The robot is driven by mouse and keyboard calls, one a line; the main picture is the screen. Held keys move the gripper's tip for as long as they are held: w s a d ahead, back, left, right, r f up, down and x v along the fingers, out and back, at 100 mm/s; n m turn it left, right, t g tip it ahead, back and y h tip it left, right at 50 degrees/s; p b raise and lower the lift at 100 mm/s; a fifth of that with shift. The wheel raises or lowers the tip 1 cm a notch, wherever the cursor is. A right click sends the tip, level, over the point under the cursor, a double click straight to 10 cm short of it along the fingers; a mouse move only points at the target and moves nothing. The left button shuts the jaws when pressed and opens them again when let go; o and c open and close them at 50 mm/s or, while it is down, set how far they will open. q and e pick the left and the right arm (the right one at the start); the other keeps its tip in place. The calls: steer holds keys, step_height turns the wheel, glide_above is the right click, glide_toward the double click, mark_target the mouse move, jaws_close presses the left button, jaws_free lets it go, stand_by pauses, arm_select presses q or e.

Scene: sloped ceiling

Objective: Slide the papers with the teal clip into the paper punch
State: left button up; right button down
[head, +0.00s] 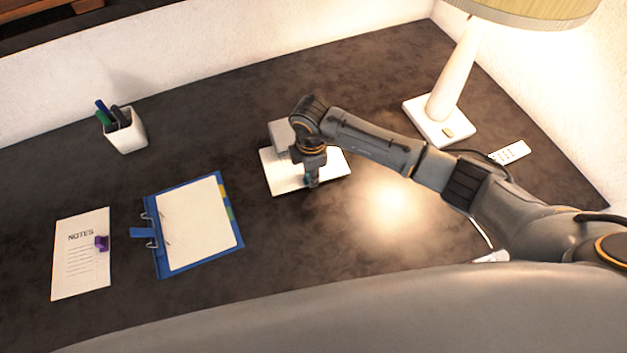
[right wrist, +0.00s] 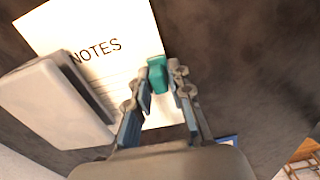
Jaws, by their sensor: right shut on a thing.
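The white papers (head: 285,182) lie on the dark desk; in the right wrist view the sheet (right wrist: 120,75) reads "NOTES". The teal clip (right wrist: 158,74) is on the papers' edge. My right gripper (head: 312,182) comes down on the papers; its fingers (right wrist: 162,86) are shut on the teal clip. The grey paper punch (head: 282,132) is just behind the papers, partly hidden by my arm. In the right wrist view the punch (right wrist: 55,108) meets the papers along its dark front side. I cannot tell whether their edge is inside its slot. My left gripper is not in view.
Another notes sheet (head: 78,270) with a purple clip (head: 102,243) lies at far left. A blue ring binder (head: 240,246) lies beside it. A pen cup (head: 128,135) stands behind. A lamp (head: 452,80) and a white remote (head: 510,152) are at right.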

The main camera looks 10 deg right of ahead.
steer(key=shift+w+a+b, duration=0.2)
steer(key=shift+w+b, duration=0.65)
steer(key=shift+w, duration=0.55)
steer(key=c, duration=1.1)
jaws_free()
steer(key=shift+r, duration=0.1)
step_height(320, 180, up, 12)
steer(key=shift+s+f, duration=0.1)
